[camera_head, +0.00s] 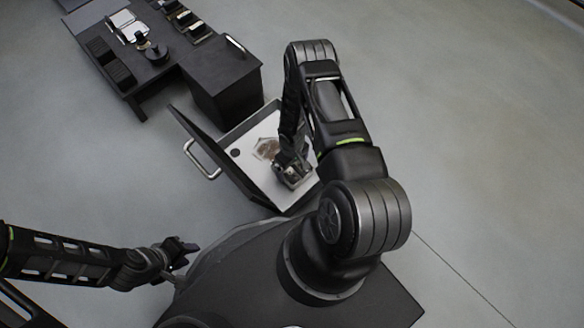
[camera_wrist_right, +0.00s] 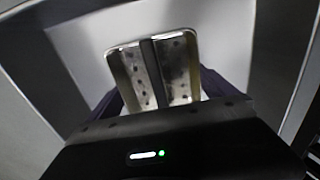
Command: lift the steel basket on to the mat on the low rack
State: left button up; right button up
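The steel basket (camera_wrist_right: 178,72) shows in the right wrist view as shiny, perforated metal with a dark bar down its middle. In the head view it is a small metal shape (camera_head: 295,178) inside an open, pale-floored drawer (camera_head: 249,187). My right gripper (camera_head: 289,162) reaches down into the drawer, right at the basket. Its dark wrist body hides the near side of the basket, so I cannot tell whether the fingers are closed on it. My left gripper (camera_head: 187,255) is open and empty, low at the left. I cannot clearly identify the mat or low rack.
The drawer has a metal handle (camera_head: 203,160) and raised walls. A dark cabinet (camera_head: 222,84) and a low dark table (camera_head: 133,91) with objects stand behind. Open floor lies right.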

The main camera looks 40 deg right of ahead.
jog(key=c, duration=0.6)
notch_tip(320, 180, up, 10)
jog(key=p, duration=0.4)
dwell(0.5)
